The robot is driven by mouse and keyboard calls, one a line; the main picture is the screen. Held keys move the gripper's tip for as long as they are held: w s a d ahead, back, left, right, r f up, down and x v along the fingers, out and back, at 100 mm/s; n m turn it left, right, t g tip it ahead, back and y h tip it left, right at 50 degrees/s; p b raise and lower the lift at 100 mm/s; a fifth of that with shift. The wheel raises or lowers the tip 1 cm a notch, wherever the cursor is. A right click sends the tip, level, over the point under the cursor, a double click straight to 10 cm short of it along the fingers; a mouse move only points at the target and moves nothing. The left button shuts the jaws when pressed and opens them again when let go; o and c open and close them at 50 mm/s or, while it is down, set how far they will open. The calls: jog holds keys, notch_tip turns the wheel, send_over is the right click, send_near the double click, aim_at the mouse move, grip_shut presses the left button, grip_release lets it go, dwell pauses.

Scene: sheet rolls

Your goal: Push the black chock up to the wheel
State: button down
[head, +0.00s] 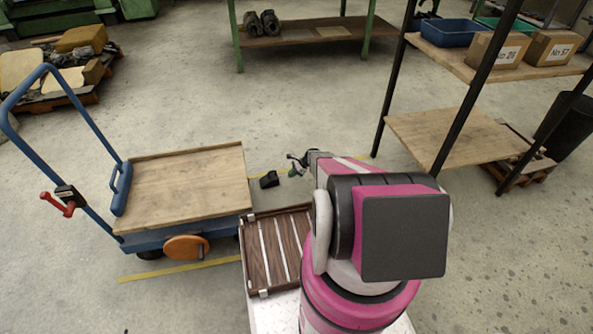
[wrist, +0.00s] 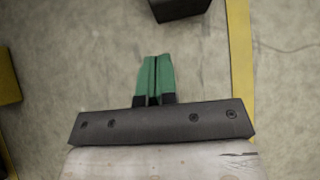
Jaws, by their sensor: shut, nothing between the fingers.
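The black chock (head: 269,179) lies on the concrete floor just right of the cart's wooden deck. It also shows at the top edge of the wrist view (wrist: 179,8), partly cut off. Any wheel on the side facing the chock is hidden under the deck. My gripper (head: 292,163) is low, right of the chock. Its green fingers (wrist: 154,62) are shut and empty, with a visible gap to the chock.
A slatted brown wooden tray (head: 274,247) sits between the cart and my body. Yellow floor tape (head: 180,270) runs near the cart and along the right of the wrist view (wrist: 240,75). A shelf rack (head: 450,137) stands at right. Open floor lies beyond the chock.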

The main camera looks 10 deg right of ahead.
aim_at(271, 180)
jog(key=a, duration=0.2)
jog(key=a+f, duration=0.1)
jog(key=shift+a, duration=1.05)
jog(key=shift+a, duration=3.1)
